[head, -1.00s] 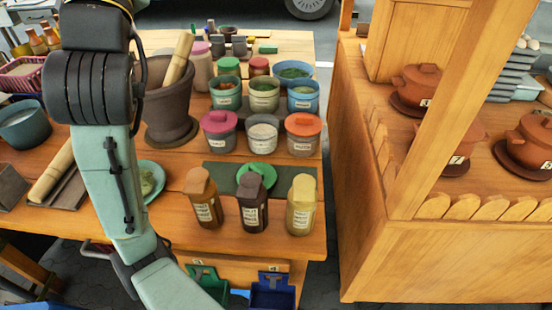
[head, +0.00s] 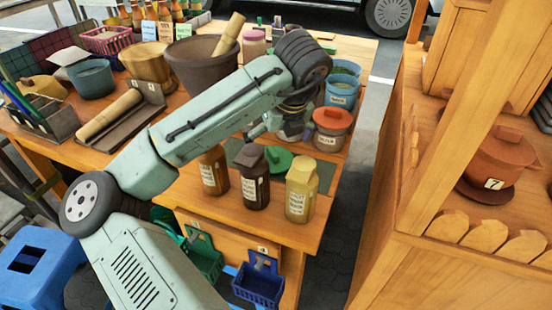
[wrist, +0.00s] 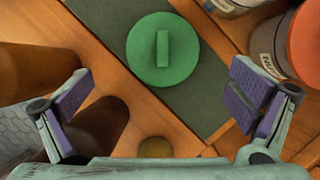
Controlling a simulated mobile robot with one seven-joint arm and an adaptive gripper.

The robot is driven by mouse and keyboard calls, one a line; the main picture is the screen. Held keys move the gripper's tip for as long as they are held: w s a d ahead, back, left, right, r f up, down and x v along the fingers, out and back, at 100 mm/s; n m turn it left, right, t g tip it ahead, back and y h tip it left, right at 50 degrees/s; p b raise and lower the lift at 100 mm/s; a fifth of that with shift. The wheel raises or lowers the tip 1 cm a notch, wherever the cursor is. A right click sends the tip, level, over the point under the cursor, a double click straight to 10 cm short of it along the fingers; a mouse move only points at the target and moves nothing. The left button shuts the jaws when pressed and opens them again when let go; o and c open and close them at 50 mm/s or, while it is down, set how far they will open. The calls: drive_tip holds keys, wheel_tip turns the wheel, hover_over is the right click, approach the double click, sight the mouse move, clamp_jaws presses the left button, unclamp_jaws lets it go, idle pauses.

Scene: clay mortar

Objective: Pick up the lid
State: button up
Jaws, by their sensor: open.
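A round green lid (wrist: 146,52) with a raised bar handle lies flat on a dark green mat (wrist: 206,92) in the wrist view. The lid also shows in the head view (head: 280,160), behind the dark bottle. My gripper (wrist: 166,98) is open and empty, its purple-padded fingers wide apart. The lid lies ahead of the fingertips, between their lines and apart from them. In the head view my gripper (head: 262,130) is partly hidden by my arm, above the table's right part.
Brown, dark and yellow bottles (head: 300,190) stand in front of the lid. A jar with an orange-red lid (head: 333,118) stands behind, to the right. A large clay mortar (head: 197,68) with a pestle stands behind my arm. Blue cups (head: 342,90) stand at the back right.

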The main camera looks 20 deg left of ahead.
sight(273, 152)
drive_tip(key=x, duration=0.2)
drive_tip(key=p+x, duration=0.1)
drive_tip(key=x, duration=0.4)
drive_tip(key=shift+w+a+f, duration=0.1)
drive_tip(key=shift+w+f, duration=0.05)
drive_tip(key=shift+w, duration=0.2)
drive_tip(key=c, duration=0.8)
